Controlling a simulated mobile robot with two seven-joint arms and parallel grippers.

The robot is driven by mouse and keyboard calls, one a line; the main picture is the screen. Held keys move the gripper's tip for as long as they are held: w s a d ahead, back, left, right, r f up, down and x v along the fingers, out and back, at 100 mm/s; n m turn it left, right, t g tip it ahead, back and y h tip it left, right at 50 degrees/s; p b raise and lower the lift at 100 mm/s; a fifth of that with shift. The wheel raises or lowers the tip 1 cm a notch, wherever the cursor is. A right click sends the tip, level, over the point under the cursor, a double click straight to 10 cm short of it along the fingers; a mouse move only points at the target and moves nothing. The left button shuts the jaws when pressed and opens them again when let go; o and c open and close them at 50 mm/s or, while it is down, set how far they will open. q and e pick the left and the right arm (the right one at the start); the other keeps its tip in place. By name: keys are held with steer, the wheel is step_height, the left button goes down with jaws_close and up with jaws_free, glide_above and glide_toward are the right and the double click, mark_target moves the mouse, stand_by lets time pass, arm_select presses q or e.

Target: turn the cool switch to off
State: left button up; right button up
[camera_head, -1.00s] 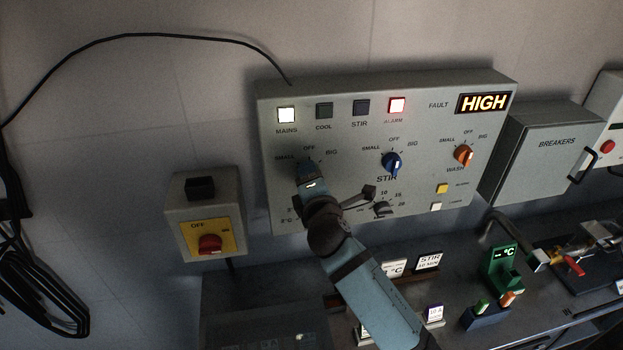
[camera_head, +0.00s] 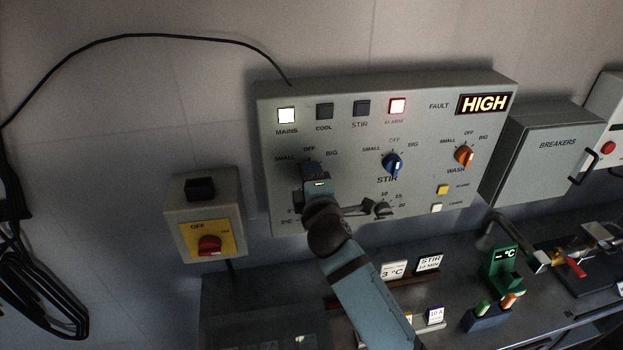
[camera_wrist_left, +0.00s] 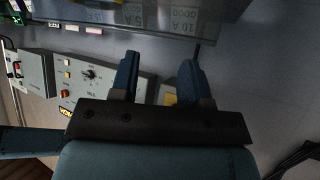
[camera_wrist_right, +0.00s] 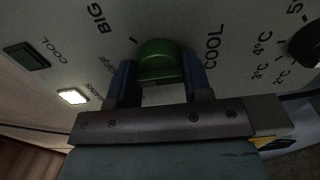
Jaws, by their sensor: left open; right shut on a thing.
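The green cool knob (camera_wrist_right: 158,56) sits between the two blue fingers of my right gripper (camera_wrist_right: 157,76) in the right wrist view, with COOL lettering beside it. In the head view my right gripper (camera_head: 316,172) is at the lower left of the control panel (camera_head: 440,135), below the SMALL, OFF and BIG marks, and covers the knob. The knob's pointer direction cannot be read. The cool lamp (camera_head: 324,111) is dark. My left gripper (camera_wrist_left: 160,75) is open and empty in the left wrist view, away from the panel.
The blue stir knob (camera_head: 392,164) and orange wash knob (camera_head: 464,155) are to the right on the panel. A red rotary switch (camera_head: 209,245) is on a box at left. A bench with signs and a green display (camera_head: 503,268) lies below.

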steer(key=o, duration=0.9)
steer(key=s+d+b, duration=0.2)
steer(key=s, duration=1.1)
steer(key=shift+s+d, duration=0.25)
steer(key=shift+d, duration=0.1)
